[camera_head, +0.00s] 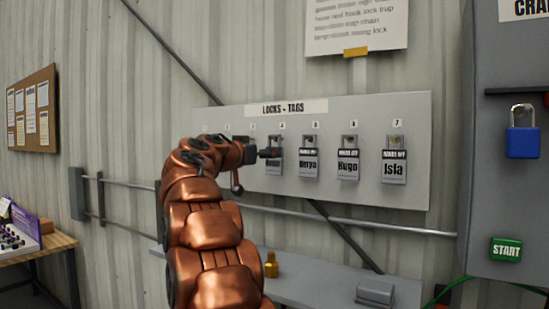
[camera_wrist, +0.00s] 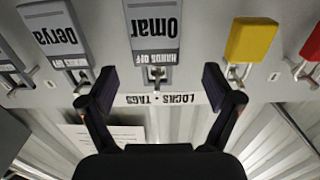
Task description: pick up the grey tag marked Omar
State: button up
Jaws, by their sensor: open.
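The grey tag marked Omar (camera_wrist: 155,28) hangs on the lock board, upside down in the wrist view, with a "hands off" strip. In the head view the Omar tag (camera_head: 274,167) is partly covered by my gripper (camera_head: 268,152). My gripper (camera_wrist: 161,80) is open, with one finger on each side of the tag's narrow hanger end. Nothing is clamped between the fingers. Whether a finger touches the tag cannot be told.
The Derya tag (camera_wrist: 58,32) is close beside it, also shown in the head view (camera_head: 308,163). Hugo (camera_head: 347,165) and Isla (camera_head: 394,168) tags hang farther right. A yellow padlock (camera_wrist: 250,40) is on the other side. A shelf (camera_head: 315,290) runs below the board.

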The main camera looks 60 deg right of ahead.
jog(key=shift+s+d+r+p, duration=0.1)
jog(key=shift+d+p, duration=0.75)
jog(key=shift+d, duration=0.6)
jog(key=shift+s+d+r+p, duration=0.1)
jog(key=shift+d+p, duration=0.75)
jog(key=shift+d, duration=0.6)
jog(key=c, duration=1.2)
